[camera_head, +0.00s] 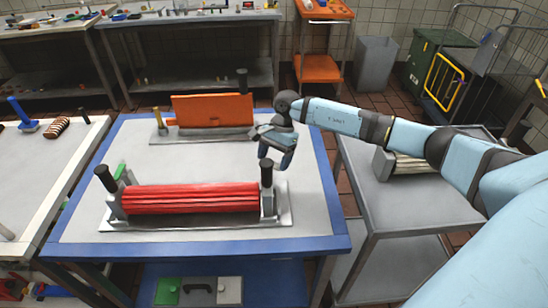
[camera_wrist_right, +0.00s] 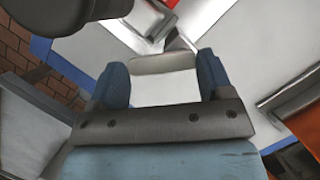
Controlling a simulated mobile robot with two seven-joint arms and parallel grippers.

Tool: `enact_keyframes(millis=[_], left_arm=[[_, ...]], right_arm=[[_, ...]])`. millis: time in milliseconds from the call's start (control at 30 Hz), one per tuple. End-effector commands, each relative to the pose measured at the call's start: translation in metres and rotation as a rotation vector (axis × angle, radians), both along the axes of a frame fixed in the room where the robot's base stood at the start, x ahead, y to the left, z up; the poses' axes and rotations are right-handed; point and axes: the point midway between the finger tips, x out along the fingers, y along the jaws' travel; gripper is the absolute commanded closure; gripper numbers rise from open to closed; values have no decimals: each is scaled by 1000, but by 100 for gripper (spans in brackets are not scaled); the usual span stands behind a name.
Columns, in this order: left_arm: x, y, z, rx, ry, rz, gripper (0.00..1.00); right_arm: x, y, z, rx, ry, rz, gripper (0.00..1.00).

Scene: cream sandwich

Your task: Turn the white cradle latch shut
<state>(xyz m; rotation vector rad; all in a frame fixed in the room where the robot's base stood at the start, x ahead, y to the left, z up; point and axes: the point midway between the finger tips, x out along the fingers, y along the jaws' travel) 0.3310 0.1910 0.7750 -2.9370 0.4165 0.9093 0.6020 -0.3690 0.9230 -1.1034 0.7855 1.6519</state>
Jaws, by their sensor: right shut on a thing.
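The near cradle holds a bundle of red rods (camera_head: 190,198) on a grey base plate (camera_head: 150,224). Black-topped posts stand at its left end and at its right end (camera_head: 267,172). My right gripper (camera_head: 277,157) is just behind the right post, fingers pointing down. In the right wrist view a pale white latch (camera_wrist_right: 165,63) lies between the two blue fingertips, and the gripper (camera_wrist_right: 164,78) is shut on it. A thin stem runs from the latch toward the cradle's end block (camera_wrist_right: 148,18). In the head view the latch is hidden by the gripper. My left gripper is not in view.
Behind stands a second cradle with an orange panel (camera_head: 212,108) and a black post (camera_head: 242,82). Both are on the blue-edged table (camera_head: 305,243). A grey side table (camera_head: 395,205) stands to the right under my right arm. The tabletop between the cradles is clear.

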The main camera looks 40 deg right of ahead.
Motion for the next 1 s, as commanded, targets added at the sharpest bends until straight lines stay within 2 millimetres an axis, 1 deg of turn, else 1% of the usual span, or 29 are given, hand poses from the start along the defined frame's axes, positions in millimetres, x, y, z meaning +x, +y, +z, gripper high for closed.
enact_keyframes(millis=[100,200,400,733,767,800,833,867,1000], left_arm=[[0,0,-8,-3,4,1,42],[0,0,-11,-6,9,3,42],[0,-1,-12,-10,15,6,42],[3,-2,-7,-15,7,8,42],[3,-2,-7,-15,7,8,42],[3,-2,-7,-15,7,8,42],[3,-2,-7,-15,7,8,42],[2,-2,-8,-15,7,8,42],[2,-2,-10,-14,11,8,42]], right_arm=[[-2,1,-2,-2,-3,-100,50],[-3,4,-2,-1,-3,-209,50],[-4,7,-1,-1,-1,-353,50],[-4,8,1,0,0,-373,50],[-4,8,0,0,0,-373,22],[-4,8,0,0,-1,-373,13],[-4,8,0,0,-1,-373,6],[-4,8,0,0,-1,-373,1],[-4,8,0,0,-1,-372,1]])
